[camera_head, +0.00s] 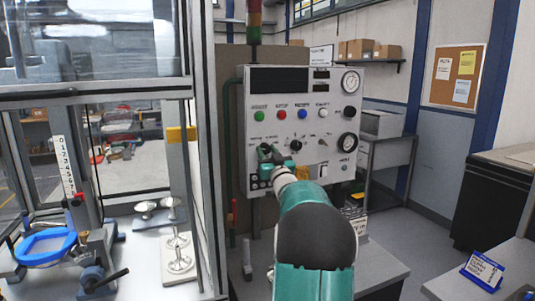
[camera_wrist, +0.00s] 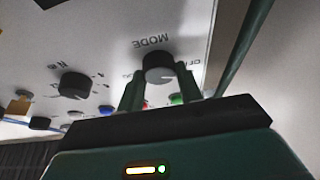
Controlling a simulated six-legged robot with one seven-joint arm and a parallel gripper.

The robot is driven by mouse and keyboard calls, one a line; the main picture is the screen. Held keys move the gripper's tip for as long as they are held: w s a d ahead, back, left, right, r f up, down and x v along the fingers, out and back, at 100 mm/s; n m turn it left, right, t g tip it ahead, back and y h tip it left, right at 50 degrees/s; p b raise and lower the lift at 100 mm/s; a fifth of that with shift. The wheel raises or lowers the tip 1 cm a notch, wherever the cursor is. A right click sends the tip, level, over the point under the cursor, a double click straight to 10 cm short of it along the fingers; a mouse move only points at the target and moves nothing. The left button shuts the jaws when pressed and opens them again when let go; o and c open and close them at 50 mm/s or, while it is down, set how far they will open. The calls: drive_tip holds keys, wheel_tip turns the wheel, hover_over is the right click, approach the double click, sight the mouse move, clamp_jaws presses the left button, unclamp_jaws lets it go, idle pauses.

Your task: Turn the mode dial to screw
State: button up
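The mode dial (camera_wrist: 158,66) is a dark round knob on the grey control panel (camera_head: 323,90). In the wrist view the panel appears upside down, with the word MODE beside the dial. My gripper (camera_wrist: 160,70) is at the dial, one finger on each side of it. The fingers are apart and very close to the dial's sides; I cannot tell whether they touch it. In the head view my gripper (camera_head: 268,157) is at the panel's lower left and hides the dial. The labels around the dial are partly covered, and its pointer setting is not readable.
A second black knob (camera_head: 296,145) sits right of my gripper; it also shows in the wrist view (camera_wrist: 75,85). A metal-framed enclosure (camera_head: 205,150) stands close on the left.

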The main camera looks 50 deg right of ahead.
drive_tip(key=shift+m, duration=0.5)
drive_tip(key=m+g+h, duration=0.1)
drive_tip(key=m, duration=0.2)
drive_tip(key=m+g+h, duration=0.1)
drive_tip(key=m, duration=0.2)
drive_tip(key=shift+w+a+h, duration=0.15)
drive_tip(key=shift+h, duration=0.15)
drive_tip(key=shift+m+g+h, duration=0.35)
drive_tip(key=shift+m+g, duration=0.35)
drive_tip(key=shift+m, duration=0.65)
drive_tip(key=shift+m+g+h, duration=0.35)
drive_tip(key=shift+m+g, duration=0.35)
drive_tip(key=shift+m, duration=0.65)
drive_tip(key=o, duration=1)
drive_tip(key=shift+c, duration=0.2)
